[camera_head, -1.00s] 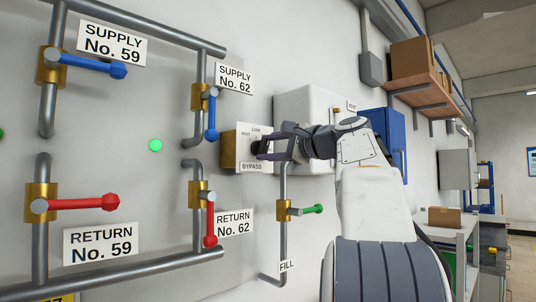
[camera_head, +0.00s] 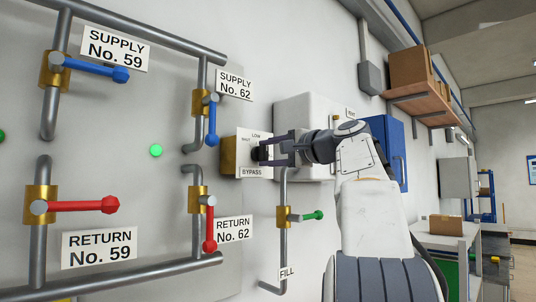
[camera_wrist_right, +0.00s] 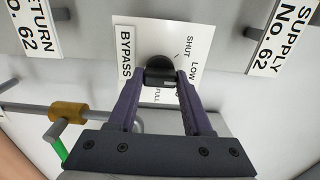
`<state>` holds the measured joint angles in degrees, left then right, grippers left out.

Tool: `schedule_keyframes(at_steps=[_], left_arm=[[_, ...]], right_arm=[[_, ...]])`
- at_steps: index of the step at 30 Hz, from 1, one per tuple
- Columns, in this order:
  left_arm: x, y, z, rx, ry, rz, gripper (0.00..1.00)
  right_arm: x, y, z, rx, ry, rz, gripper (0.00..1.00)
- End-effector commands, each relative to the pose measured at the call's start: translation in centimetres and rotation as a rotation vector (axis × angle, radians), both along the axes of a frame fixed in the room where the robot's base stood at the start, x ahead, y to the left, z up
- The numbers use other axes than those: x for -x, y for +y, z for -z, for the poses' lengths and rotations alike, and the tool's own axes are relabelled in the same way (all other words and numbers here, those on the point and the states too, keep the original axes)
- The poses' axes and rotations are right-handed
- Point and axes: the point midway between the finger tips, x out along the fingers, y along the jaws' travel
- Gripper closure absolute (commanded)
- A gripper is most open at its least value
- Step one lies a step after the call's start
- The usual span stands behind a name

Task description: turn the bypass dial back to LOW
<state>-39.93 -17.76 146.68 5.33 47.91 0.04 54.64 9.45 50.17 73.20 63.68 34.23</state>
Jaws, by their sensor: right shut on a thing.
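The bypass dial is a black knob (camera_wrist_right: 160,72) on a white plate (camera_wrist_right: 143,42) lettered BYPASS, SHUT, LOW and FULL. In the head view the plate (camera_head: 258,163) fronts a brass-coloured block (camera_head: 229,156) on the wall, with LOW at its top. My right gripper (camera_head: 262,152) reaches in from the right with its fingers on the dial. In the right wrist view the right gripper (camera_wrist_right: 160,80) is shut on the dial, one finger on each side. The dial's pointer is hard to read, so its exact setting is unclear. My left gripper is out of view.
Blue lever valves (camera_head: 120,74) and red lever valves (camera_head: 110,205) sit on pipes to the left. A green-handled fill valve (camera_head: 313,216) is just below the bypass plate. A white box (camera_head: 300,110) and a blue cabinet (camera_head: 397,155) are on the wall behind my right arm.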

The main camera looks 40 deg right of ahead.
Motion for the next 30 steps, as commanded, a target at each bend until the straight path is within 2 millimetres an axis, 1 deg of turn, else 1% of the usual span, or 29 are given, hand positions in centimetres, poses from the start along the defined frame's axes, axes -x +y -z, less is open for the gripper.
schedule_keyframes(at_steps=[3,4,5,6,15,19,23,30], left_arm=[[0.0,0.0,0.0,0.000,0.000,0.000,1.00],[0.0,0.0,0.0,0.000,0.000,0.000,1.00],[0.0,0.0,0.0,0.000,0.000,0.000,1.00],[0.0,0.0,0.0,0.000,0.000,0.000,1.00],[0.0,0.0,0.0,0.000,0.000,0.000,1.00],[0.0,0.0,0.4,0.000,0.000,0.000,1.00],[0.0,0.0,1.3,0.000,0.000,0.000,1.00],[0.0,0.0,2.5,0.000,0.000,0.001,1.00]], right_arm=[[0.0,0.0,0.1,-0.001,0.004,-0.003,1.00],[0.0,0.0,0.1,-0.001,0.004,-0.003,0.46],[0.0,0.0,0.1,-0.001,0.004,-0.003,0.35],[0.0,0.0,0.1,-0.001,0.003,-0.002,0.20],[0.0,0.0,0.1,-0.002,0.001,-0.001,0.20],[0.9,-0.2,0.2,-0.001,0.001,0.003,0.20],[3.0,-0.3,0.3,0.001,0.000,0.005,0.20],[7.8,-0.7,0.3,0.000,0.001,0.006,0.20]])
